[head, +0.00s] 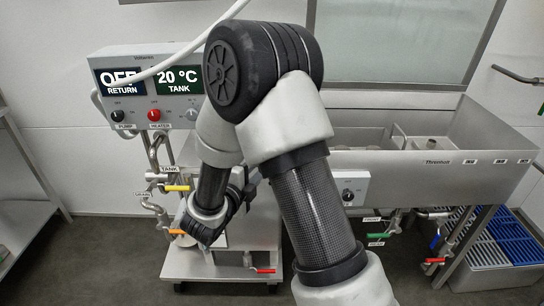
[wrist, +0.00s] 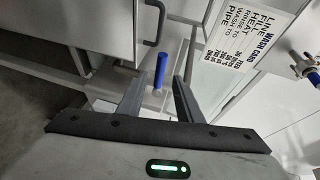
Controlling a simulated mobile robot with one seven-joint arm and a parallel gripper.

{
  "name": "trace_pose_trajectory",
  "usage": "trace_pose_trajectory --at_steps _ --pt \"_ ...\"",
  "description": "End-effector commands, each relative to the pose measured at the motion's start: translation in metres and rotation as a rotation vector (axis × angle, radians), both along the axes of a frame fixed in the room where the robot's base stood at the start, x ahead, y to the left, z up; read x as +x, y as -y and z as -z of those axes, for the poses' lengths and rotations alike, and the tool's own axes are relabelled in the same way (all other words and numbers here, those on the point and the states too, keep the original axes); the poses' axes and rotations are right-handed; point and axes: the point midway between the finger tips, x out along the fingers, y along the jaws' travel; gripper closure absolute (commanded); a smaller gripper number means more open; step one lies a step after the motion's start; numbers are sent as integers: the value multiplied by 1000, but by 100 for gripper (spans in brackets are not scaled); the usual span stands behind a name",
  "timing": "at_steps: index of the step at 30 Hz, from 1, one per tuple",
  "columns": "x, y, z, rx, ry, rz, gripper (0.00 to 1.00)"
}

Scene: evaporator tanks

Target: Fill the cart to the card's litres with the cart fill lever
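My gripper (wrist: 160,84) is open in the wrist view, with one grey finger on each side. A blue lever handle (wrist: 161,69) stands between or just beyond the fingertips; I cannot tell whether they touch it. No label on it shows, so I cannot tell that it is the cart fill lever. A white wash card (wrist: 240,35) hangs at the upper right. It lists line, fill, heat, rinse and wash; its figures are too small to read surely. In the head view my arm hides the gripper and the blue handle. The cart (head: 262,222) stands behind my arm.
A control panel (head: 146,88) reads OFF for return and 20 °C for tank. A yellow lever (head: 177,188) and an orange lever (head: 177,232) sit on pipes at the left. A red lever (head: 265,271) is low down. A steel sink (head: 435,165) with coloured levers below stands right.

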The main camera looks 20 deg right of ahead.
Motion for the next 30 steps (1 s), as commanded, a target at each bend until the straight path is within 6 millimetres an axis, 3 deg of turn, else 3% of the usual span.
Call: trace_pose_trajectory --at_steps 9,15,28,30 --pt "52 44 15 3 1 5 67" --pt "74 61 19 3 0 3 67" --pt "83 67 19 2 1 0 67" --pt "82 66 19 2 1 0 78"
